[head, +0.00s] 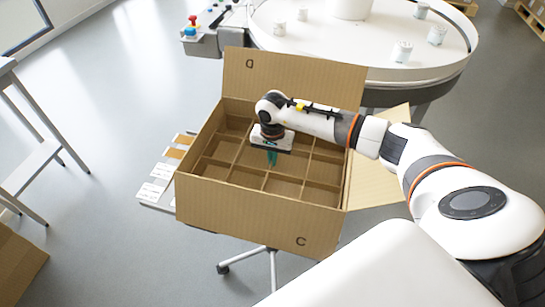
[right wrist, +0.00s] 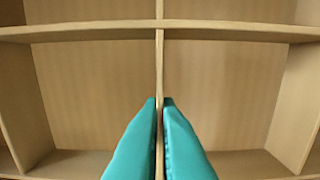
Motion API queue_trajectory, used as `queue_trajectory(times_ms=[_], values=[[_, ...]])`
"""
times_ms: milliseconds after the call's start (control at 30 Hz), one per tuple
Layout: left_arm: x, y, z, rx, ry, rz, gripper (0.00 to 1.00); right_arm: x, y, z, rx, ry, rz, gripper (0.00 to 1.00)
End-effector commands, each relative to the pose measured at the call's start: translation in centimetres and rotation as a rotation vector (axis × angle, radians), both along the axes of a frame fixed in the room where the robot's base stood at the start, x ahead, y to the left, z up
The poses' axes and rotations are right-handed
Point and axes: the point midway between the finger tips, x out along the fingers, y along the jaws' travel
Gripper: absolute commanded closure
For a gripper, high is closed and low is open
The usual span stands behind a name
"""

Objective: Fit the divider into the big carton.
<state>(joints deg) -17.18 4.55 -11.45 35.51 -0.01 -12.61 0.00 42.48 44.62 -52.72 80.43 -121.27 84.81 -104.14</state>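The big carton (head: 240,212) stands open on a wheeled stand, with flaps up at the back and out at the right. The cardboard divider (head: 236,167) is inside it, lying level below the rim and forming a grid of compartments. My right gripper (head: 272,157) reaches down into the carton near the grid's middle. In the right wrist view its teal fingers (right wrist: 160,110) lie on both sides of one thin divider wall, close against it. The divider's crossing wall (right wrist: 90,30) runs ahead of the fingertips. My left gripper is not in view.
A round white table (head: 370,55) with several small jars stands behind the carton. A control box (head: 200,40) with coloured buttons is at the back left. A grey shelf frame (head: 30,140) stands at the far left. Open floor lies left of the carton.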

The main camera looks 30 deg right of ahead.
Motion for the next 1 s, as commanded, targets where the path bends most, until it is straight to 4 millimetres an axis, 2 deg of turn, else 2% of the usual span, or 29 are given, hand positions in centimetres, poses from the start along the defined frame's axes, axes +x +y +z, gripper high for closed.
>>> queue_trajectory(times_ms=[300,400,467,767,867,1000], values=[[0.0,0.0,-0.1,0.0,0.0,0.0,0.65,0.0,0.0,-0.1,-0.001,-0.001,0.0,1.0],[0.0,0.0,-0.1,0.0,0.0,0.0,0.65,0.0,0.0,-0.1,0.0,0.0,0.0,0.8],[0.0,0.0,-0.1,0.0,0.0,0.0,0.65,0.0,0.0,-0.1,0.0,0.0,0.0,0.71],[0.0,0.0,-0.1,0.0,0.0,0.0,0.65,0.0,0.0,0.0,-0.001,-0.001,0.0,0.71],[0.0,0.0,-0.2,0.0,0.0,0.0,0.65,0.1,-0.1,0.8,-0.001,-0.003,0.0,0.71],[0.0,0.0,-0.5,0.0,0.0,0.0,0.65,0.1,-0.1,3.2,-0.001,-0.006,0.002,0.71]])
